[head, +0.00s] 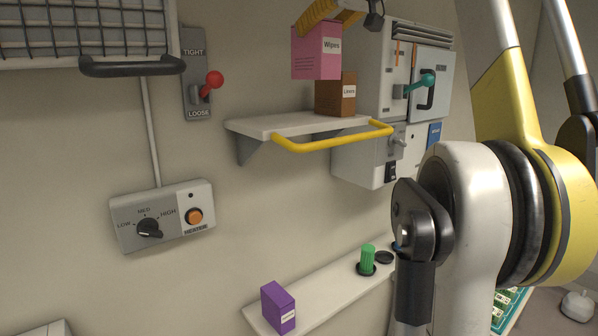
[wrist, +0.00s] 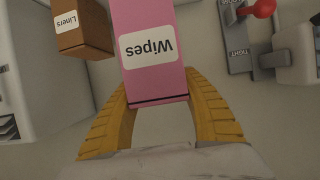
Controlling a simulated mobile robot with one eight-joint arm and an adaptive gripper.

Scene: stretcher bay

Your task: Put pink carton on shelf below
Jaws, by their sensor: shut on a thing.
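The pink carton (head: 316,54), labelled Wipes, is in the air above the upper shelf (head: 275,123) in the head view. My gripper (head: 333,14) has its yellow fingers shut on the carton's top part. In the wrist view the pink carton (wrist: 150,50) sits between the two yellow fingers of my gripper (wrist: 160,105). The lower shelf (head: 325,290) runs along the wall below. It carries a purple carton (head: 278,308) at its left and a green ribbed object (head: 367,260) farther right.
A brown Liners carton (head: 336,95) stands on the upper shelf, close to the pink carton. A yellow rail (head: 330,141) edges that shelf. A cabinet (head: 375,150) is to the right. The lower shelf has bare room between the purple carton and the green object.

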